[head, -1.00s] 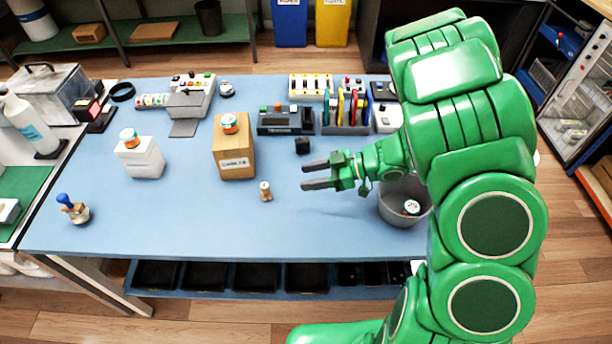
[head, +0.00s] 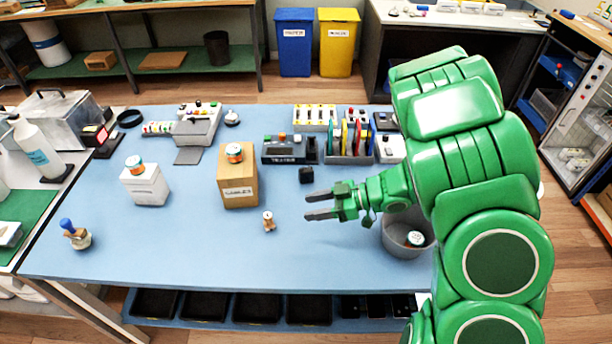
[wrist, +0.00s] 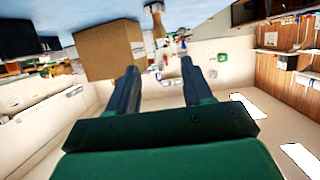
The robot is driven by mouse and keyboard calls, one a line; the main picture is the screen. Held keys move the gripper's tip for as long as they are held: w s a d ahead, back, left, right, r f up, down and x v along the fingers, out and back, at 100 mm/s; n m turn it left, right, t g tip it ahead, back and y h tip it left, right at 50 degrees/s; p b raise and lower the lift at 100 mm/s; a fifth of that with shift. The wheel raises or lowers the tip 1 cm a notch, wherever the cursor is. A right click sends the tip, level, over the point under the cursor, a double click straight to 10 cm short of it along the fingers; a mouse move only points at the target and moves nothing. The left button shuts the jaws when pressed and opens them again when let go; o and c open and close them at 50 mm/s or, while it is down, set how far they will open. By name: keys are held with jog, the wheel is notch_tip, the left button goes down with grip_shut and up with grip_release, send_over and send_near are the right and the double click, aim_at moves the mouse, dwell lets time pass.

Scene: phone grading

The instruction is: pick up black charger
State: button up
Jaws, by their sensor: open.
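The black charger (head: 306,175) is a small dark cube on the blue table, right of the cardboard box and in front of the dark labelled device. My green gripper (head: 320,205) is open and empty above the table, in front of the charger and slightly to its right. The wrist view shows its two dark fingers (wrist: 158,85) apart with nothing between them. A dark block (wrist: 50,44) at the upper left of that view may be the charger; I cannot tell for sure.
A cardboard box (head: 238,190) with a jar on top stands left of the charger, and a small wooden figure (head: 269,221) stands before it. A grey bin (head: 396,243) is under my arm at right. A rack with colored items (head: 349,158) is behind.

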jog(key=shift+o, duration=0.2)
jog(key=o, duration=0.6)
jog(key=w+d+m+t+h, duration=0.1)
jog(key=w+m+t, duration=0.1)
jog(key=w+t, duration=0.1)
jog(key=w+d+m+t+h, duration=0.1)
jog(key=w+m+t, duration=0.2)
jog(key=w, duration=0.2)
jog(key=w+d+f+m+t+h, duration=0.1)
jog(key=w+d+m+t, duration=0.1)
jog(key=w, duration=0.2)
jog(key=shift+w+d+t+h, duration=0.1)
jog(key=shift+w+t+h, duration=0.25)
jog(key=shift+t+h, duration=0.05)
jog(key=shift+f+m, duration=0.35)
jog(key=shift+m, duration=0.25)
